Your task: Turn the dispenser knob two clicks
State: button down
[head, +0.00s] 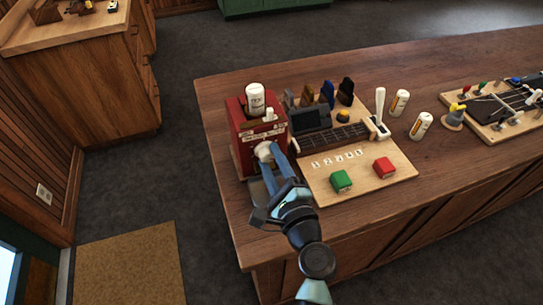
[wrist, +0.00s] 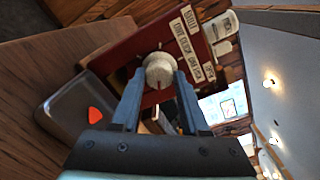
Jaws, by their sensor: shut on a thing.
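The red dispenser (head: 240,135) stands at the left end of the wooden counter, and its red front also shows in the wrist view (wrist: 112,52). Its round off-white knob (wrist: 159,70) sits on the front face. My gripper (head: 267,154) reaches the knob from the front. In the wrist view the two blue-grey fingers (wrist: 159,84) are shut on the knob, one on each side. A grey metal tray (wrist: 62,108) below holds a small orange-red piece (wrist: 95,115). White labels with lettering (wrist: 190,45) are beside the knob.
A light wooden board (head: 360,180) with a green block (head: 341,181), a red block (head: 383,167) and a fretboard lies right of the dispenser. White bottles (head: 399,103) stand farther right. The counter's front edge (head: 400,217) is mostly clear.

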jog(key=shift+a+r+m, duration=0.15)
jog(key=shift+a+m, duration=0.1)
jog(key=shift+m, duration=0.15)
dwell(0.3)
jog(key=c, duration=0.7)
grip_release()
jog(key=shift+o, duration=1.3)
jog(key=shift+w, duration=0.25)
jog(key=b+v, duration=0.2)
jog(key=v, duration=1.1)
